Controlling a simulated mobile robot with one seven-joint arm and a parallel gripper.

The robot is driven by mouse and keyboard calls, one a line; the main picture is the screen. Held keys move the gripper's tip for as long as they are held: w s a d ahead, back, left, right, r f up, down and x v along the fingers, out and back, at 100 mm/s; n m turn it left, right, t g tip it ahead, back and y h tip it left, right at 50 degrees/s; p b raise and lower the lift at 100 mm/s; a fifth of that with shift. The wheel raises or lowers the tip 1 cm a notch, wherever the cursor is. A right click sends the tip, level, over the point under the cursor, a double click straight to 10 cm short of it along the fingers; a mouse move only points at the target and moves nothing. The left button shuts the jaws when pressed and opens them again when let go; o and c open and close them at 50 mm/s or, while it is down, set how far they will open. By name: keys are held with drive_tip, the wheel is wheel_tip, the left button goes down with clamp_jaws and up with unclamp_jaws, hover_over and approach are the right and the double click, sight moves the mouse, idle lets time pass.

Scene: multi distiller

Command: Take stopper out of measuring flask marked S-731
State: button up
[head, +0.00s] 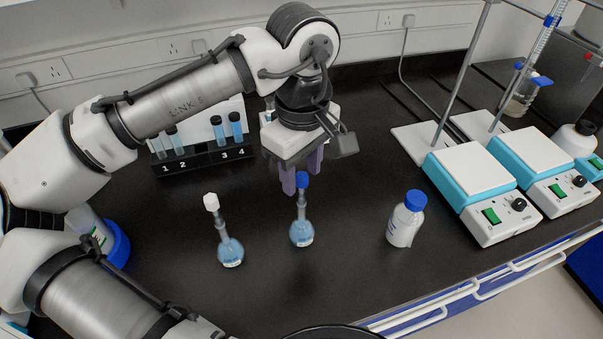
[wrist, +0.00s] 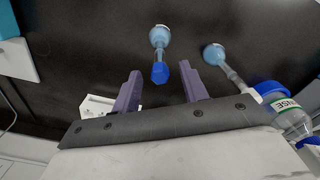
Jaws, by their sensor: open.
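One measuring flask (head: 302,233) with blue liquid and a blue stopper (head: 303,181) stands upright mid-bench. A second flask (head: 230,250) with a white stopper (head: 211,202) stands to its left. Their markings are too small to read. My gripper (head: 301,184) points down at the blue stopper, its purple fingers open and empty. In the wrist view the blue stopper (wrist: 160,73) appears between the open fingertips (wrist: 159,71), with its flask (wrist: 160,36) beyond. The depth gap between fingers and stopper is unclear. The second flask (wrist: 214,54) is to the right there.
A black numbered rack (head: 200,160) with several blue-filled tubes stands behind left. A blue-capped bottle (head: 405,222) stands to the right, before two hotplate stirrers (head: 470,170). A rinse bottle (wrist: 291,117) is at the wrist view's right. The bench front is clear.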

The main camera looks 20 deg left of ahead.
drive_tip(key=shift+f, duration=0.7)
clamp_jaws()
drive_tip(key=shift+r, duration=0.15)
drive_tip(key=shift+r+p, duration=0.9)
drive_tip(key=shift+p, duration=0.1)
wheel_tip(320, 180, up, 8)
drive_tip(key=p, duration=0.6)
drive_tip(key=shift+f+p, duration=0.1)
drive_tip(key=shift+p, duration=0.25)
wheel_tip(320, 180, up, 10)
hover_over(302, 175)
drive_tip(key=shift+b, duration=0.3)
